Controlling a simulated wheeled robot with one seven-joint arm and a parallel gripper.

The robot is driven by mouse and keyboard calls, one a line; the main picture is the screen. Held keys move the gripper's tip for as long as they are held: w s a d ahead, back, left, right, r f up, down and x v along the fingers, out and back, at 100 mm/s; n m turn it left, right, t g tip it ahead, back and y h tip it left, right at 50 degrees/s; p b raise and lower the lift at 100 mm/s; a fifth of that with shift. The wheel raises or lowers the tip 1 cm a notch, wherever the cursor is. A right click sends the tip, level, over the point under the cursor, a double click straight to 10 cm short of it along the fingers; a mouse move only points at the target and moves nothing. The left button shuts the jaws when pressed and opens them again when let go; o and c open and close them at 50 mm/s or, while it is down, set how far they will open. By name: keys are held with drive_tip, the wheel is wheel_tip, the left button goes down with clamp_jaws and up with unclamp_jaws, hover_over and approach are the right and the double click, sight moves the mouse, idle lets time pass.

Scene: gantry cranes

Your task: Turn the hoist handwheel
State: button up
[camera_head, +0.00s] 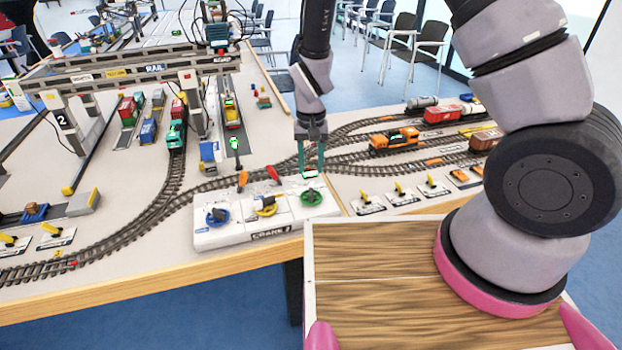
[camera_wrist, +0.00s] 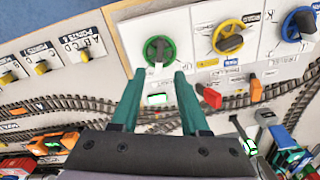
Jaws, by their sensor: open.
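A white control box (camera_head: 225,237) marked "CRANE 2" stands at the table's front edge. It carries a blue handwheel (camera_head: 217,216), a yellow handwheel (camera_head: 265,206) and a green handwheel (camera_head: 311,197), each with a dark grip. I cannot read which one is the hoist. My gripper (camera_head: 311,168) points down behind and above the green handwheel, its green fingers apart and empty. In the wrist view, the green handwheel (camera_wrist: 160,49) lies just beyond my gripper's fingertips (camera_wrist: 159,73), roughly centred between them. The yellow (camera_wrist: 229,41) and blue (camera_wrist: 299,24) handwheels show to its right.
Two orange-red levers (camera_head: 272,174) stand at the box's back edge, left of my gripper. Model tracks with an orange locomotive (camera_head: 393,141) run behind. Small yellow switches (camera_head: 399,190) line the right. A model gantry crane (camera_head: 130,72) spans the left side.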

drive_tip(key=shift+r, duration=1.6)
